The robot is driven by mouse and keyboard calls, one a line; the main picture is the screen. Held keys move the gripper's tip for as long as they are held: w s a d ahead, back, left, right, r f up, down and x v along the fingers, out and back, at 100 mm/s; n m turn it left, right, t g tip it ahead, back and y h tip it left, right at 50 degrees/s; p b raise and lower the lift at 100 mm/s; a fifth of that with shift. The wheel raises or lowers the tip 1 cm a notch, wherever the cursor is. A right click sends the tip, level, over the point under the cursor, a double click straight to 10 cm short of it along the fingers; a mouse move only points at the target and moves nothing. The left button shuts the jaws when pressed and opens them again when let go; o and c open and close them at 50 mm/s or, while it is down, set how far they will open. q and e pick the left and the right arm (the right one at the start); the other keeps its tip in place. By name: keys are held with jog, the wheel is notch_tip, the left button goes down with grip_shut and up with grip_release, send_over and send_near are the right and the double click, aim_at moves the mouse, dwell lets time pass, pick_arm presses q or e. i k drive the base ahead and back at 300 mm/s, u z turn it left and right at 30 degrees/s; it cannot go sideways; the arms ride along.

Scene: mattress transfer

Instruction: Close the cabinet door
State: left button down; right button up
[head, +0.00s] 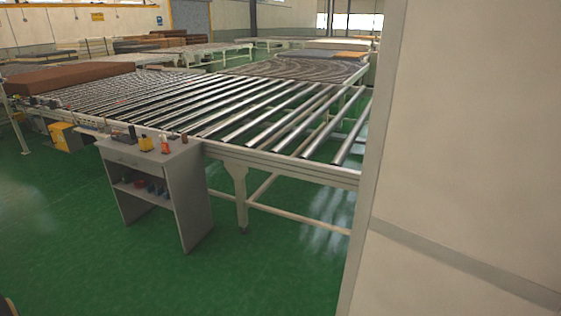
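A large pale beige panel (470,150) fills the right side of the head view, very close to the camera. A grey horizontal strip crosses its lower part. I cannot tell whether this panel is the cabinet, its door or a wall. A small grey cabinet (191,190) stands left of centre on the green floor. Its front has a drawer at the top and open shelves with small items below. No open door shows on it. Neither of my grippers is in view.
A long roller conveyor (250,105) runs behind the grey cabinet, with a brown mattress-like block (70,78) at its left. Small bottles and tools lie on the cabinet top. The green floor (90,240) in front is clear.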

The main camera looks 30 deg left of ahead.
aim_at(458, 212)
jog(key=u, duration=1.3)
jog(key=i, duration=2.2)
jog(key=z, duration=2.75)
